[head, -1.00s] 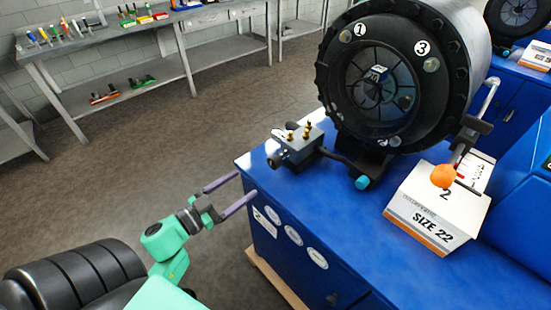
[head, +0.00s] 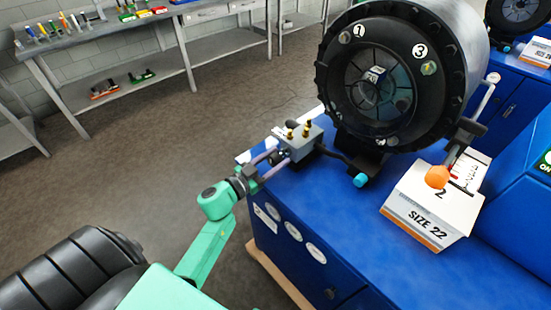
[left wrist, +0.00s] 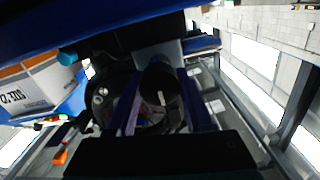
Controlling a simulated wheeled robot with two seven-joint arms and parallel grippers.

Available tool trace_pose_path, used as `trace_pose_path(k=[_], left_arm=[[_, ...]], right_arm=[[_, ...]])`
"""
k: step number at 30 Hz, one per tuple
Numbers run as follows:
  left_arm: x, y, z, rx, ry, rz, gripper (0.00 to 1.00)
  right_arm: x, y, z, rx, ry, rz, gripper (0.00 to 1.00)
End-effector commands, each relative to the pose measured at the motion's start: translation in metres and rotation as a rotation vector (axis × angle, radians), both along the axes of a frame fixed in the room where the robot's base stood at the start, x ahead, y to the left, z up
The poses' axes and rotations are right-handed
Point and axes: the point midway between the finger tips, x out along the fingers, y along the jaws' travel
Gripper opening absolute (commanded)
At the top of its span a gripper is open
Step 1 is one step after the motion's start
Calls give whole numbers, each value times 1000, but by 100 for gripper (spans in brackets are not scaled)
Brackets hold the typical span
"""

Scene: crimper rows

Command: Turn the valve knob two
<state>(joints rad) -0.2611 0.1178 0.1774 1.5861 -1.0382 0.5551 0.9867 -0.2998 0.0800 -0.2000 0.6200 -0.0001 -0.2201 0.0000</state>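My right gripper is not in view.
The round black crimper head (head: 385,80) stands behind the valve. The blue bench top (head: 340,215) is clear in front. A grey workbench (head: 110,42) stands at the back left.

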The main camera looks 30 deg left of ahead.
Motion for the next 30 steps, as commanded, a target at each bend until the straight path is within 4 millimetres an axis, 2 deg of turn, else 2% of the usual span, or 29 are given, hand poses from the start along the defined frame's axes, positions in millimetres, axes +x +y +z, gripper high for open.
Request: trace_pose_path(k=[1, 2, 3, 8, 15, 18, 26, 27, 29, 30], left_arm=[[0, 0, 0, 0, 0, -1, 13], [0, 0, 0, 0, 0, -1, 1], [0, 0, 0, 0, 0, -1, 0], [0, 0, 0, 59, -20, -2, 0], [-1, -1, -2, 340, -118, -2, 0], [-1, -1, -1, 406, -141, -2, 0], [-1, -1, -1, 418, -145, -1, 0], [-1, -1, -1, 418, -145, -1, 56], [-1, -1, -1, 418, -145, -1, 79], [-1, -1, -1, 418, -145, -1, 82]], right_arm=[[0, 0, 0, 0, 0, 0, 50], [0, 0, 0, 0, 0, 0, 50], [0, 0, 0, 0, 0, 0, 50], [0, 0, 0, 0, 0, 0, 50], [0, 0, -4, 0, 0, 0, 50], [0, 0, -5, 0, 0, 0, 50], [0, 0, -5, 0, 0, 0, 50], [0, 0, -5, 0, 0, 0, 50], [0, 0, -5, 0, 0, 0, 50], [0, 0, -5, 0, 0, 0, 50]])
